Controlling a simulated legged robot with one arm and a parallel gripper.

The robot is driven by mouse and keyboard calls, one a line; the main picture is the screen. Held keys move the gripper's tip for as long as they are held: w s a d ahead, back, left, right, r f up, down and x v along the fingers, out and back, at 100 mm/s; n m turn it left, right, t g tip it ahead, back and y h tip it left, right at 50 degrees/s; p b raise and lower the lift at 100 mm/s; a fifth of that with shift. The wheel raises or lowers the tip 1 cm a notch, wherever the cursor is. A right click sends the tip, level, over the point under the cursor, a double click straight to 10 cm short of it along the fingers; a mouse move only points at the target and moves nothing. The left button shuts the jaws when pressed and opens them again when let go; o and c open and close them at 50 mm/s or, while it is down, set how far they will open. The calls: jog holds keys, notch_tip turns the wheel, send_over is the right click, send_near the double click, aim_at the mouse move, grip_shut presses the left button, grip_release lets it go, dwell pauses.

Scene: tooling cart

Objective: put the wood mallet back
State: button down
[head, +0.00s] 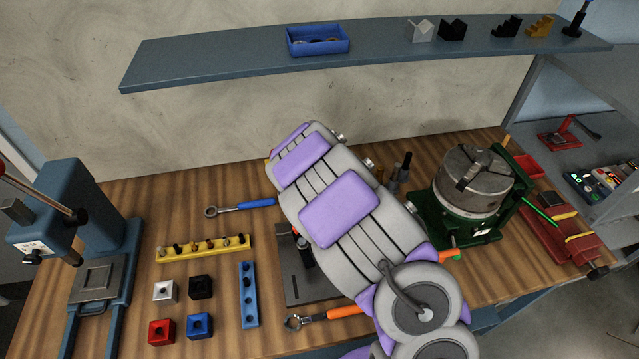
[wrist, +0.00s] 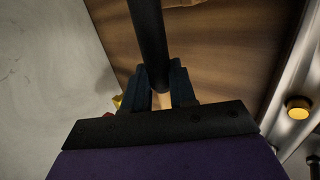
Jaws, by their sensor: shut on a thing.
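In the wrist view my gripper (wrist: 159,78) is shut on a dark round shaft (wrist: 150,40), which runs up from between the two fingers to the top edge. I take this to be the handle of the wood mallet. A small pale tan patch shows between the fingers below the shaft; I cannot tell if it is part of the mallet. The mallet's head cannot be made out. In the head view my arm hides the gripper and what it holds, near the back of the bench against the wall.
The wooden bench (head: 125,210) holds a blue press (head: 85,210) at left, several small blocks, a yellow rail (head: 203,249), a blue bar (head: 249,294), two wrenches and a green-based rotary chuck (head: 470,182) at right. A shelf (head: 210,62) with a blue tray (head: 318,50) overhangs the back.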

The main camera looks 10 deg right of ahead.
jog(key=shift+f+b, duration=0.75)
jog(key=shift+f, duration=0.3)
jog(key=c, duration=0.8)
grip_release()
jog(key=shift+c, duration=0.2)
jog(key=p+v, duration=0.5)
jog(key=v, duration=1.2)
jog(key=s+d+r+m+h, duration=0.3)
jog(key=d+r+m, duration=0.2)
jog(key=d+r, duration=0.2)
jog(key=s+d+r+m+g+h, duration=0.1)
jog(key=s+d+r+m+g, duration=0.15)
jog(key=s, duration=0.25)
jog(key=s+d+r+m+g+h, duration=0.1)
jog(key=s+d+m, duration=0.1)
jog(key=s+m, duration=0.25)
jog(key=s+a+m+g+y, duration=0.2)
jog(key=s+a, duration=0.3)
jog(key=s, duration=0.7)
jog(key=s+a+r+m+g+y+b, duration=0.1)
jog(key=s+a+m+g+y, duration=0.2)
jog(key=s, duration=1)
jog(key=a, duration=0.3)
jog(key=shift+r+m+g+y, duration=0.2)
jog(key=shift+m+g+y, duration=0.1)
jog(key=shift+m+g, duration=0.1)
